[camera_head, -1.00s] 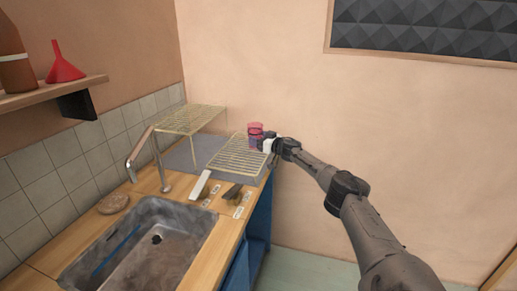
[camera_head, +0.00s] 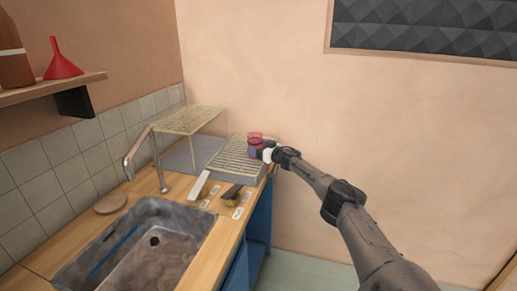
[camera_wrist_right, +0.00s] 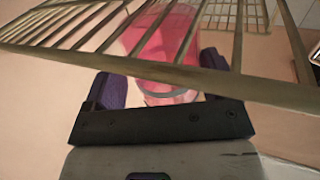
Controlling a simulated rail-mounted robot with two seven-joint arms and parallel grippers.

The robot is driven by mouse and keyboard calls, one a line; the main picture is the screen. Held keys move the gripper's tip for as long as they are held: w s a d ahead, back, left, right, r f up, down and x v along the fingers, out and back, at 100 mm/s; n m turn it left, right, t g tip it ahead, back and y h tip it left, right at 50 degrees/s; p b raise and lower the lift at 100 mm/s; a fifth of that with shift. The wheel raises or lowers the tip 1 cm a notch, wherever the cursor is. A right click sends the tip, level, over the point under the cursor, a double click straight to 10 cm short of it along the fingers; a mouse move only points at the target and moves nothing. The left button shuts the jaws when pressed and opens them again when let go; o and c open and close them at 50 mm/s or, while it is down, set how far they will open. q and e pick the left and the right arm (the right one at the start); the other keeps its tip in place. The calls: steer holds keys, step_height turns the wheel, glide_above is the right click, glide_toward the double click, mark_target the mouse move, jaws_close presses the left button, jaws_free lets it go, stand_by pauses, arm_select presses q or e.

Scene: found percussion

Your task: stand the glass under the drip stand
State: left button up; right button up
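A pink see-through glass (camera_head: 255,137) is at the right end of the counter, against the pale wall. My right gripper (camera_head: 258,150) is around it from the right. In the right wrist view the glass (camera_wrist_right: 160,45) sits between the two purple fingers (camera_wrist_right: 160,88), which appear shut on it. Wire bars cross in front of the glass there. Two wire racks show: a raised one (camera_head: 190,119) at the back and a lower one (camera_head: 236,157) beside the glass. I cannot tell which is the drip stand. My left gripper is out of view.
A sink (camera_head: 140,245) with a tap (camera_head: 140,155) is at the front left. A grey slab (camera_head: 180,158) lies under the raised rack. A pale block (camera_head: 199,184) and a dark one (camera_head: 231,191) lie before the racks. A round brown disc (camera_head: 110,204) is by the sink.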

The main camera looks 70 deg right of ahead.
steer(key=shift+o, duration=0.7)
steer(key=shift+r, duration=0.1)
steer(key=shift+s, duration=0.1)
steer(key=shift+s+a+p, duration=0.2)
steer(key=shift+s+p, duration=0.35)
steer(key=shift+s+a+p, duration=0.25)
steer(key=shift+s+p, duration=0.15)
steer(key=shift+s, duration=0.1)
steer(key=p+v, duration=0.8)
steer(key=v, duration=0.1)
steer(key=shift+s, duration=0.25)
